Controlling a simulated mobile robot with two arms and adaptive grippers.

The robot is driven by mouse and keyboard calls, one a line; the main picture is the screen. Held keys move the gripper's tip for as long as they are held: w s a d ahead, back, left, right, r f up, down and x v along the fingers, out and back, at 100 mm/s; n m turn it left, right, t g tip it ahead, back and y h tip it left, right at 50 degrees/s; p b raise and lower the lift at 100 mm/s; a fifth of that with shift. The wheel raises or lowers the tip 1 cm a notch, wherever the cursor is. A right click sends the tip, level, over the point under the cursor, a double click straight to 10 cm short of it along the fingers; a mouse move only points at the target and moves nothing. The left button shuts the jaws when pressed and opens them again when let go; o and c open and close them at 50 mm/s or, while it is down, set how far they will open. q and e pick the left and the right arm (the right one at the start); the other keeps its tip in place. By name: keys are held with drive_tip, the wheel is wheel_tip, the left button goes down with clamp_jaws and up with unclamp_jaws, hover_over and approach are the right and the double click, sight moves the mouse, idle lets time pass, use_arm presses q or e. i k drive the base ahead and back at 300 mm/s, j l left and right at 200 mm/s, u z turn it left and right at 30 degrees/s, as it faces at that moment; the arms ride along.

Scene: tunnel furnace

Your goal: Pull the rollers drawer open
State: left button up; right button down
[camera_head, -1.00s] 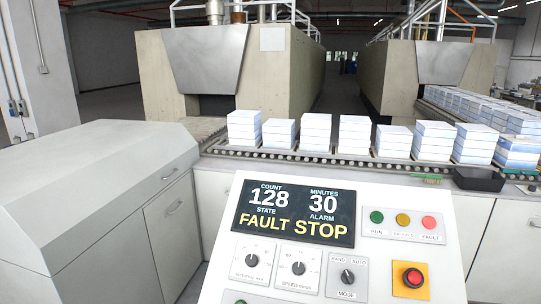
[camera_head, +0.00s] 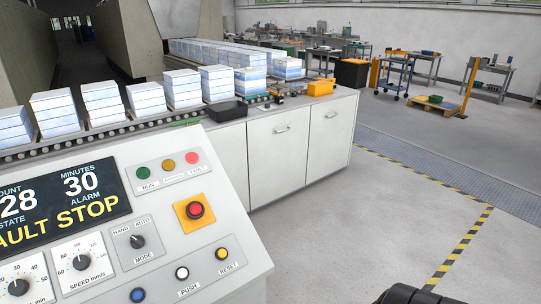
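A pale cabinet under the conveyor has two fronts with metal handles, a nearer front (camera_head: 281,160) and a farther front (camera_head: 329,138). Both look shut. No label that names a rollers drawer can be read, so I cannot tell which front it is. A dark part of my own body shows at the bottom right edge, cut off by the frame. Neither gripper can be made out in this view.
A slanted control panel (camera_head: 150,240) with a red stop button fills the lower left and shows FAULT STOP. Stacked white-blue blocks (camera_head: 100,98) stand on the roller conveyor. Open floor (camera_head: 370,215) lies right of the cabinet.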

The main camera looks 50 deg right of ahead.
sight(276, 144)
drive_tip(key=z, duration=1.75)
